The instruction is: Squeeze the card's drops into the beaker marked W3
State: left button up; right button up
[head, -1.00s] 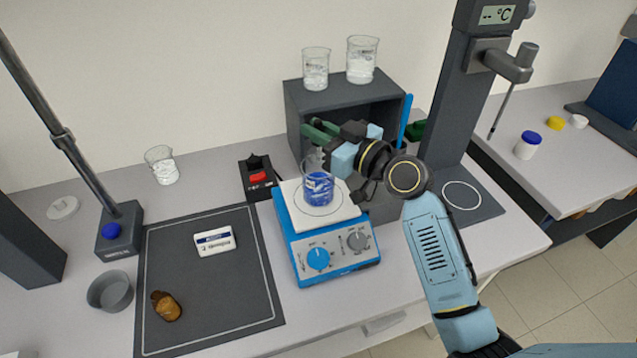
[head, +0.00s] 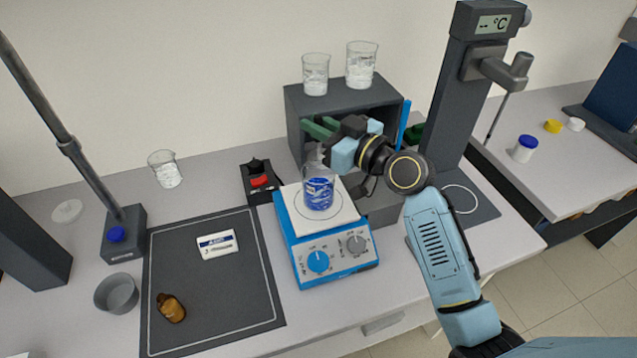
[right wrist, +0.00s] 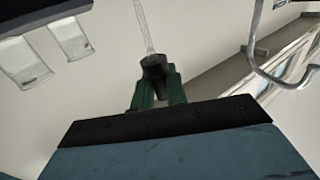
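My right gripper (head: 316,132) is over the hotplate, with green fingers. In the right wrist view the fingers (right wrist: 156,90) close around the dark bulb of a dropper (right wrist: 154,66); its clear stem (right wrist: 145,22) runs out of the top of the picture. A glass beaker with blue liquid (head: 319,193) stands on the blue hotplate (head: 336,273), just below the gripper. I cannot tell whether the stem is inside its rim. A white card with a blue band (head: 217,244) lies on the dark mat (head: 205,310); its text is too small to read. Beaker marks are unreadable. My left gripper is out of view.
Two beakers (head: 315,75) (head: 361,66) stand on the dark shelf box (head: 300,110). Another beaker (head: 165,169) stands at back left. A brown bottle (head: 171,307) lies on the mat. A tall dark stand (head: 452,100) rises right of my gripper.

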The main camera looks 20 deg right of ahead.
jog(key=shift+r+p, duration=1.9)
jog(key=shift+r, duration=0.7)
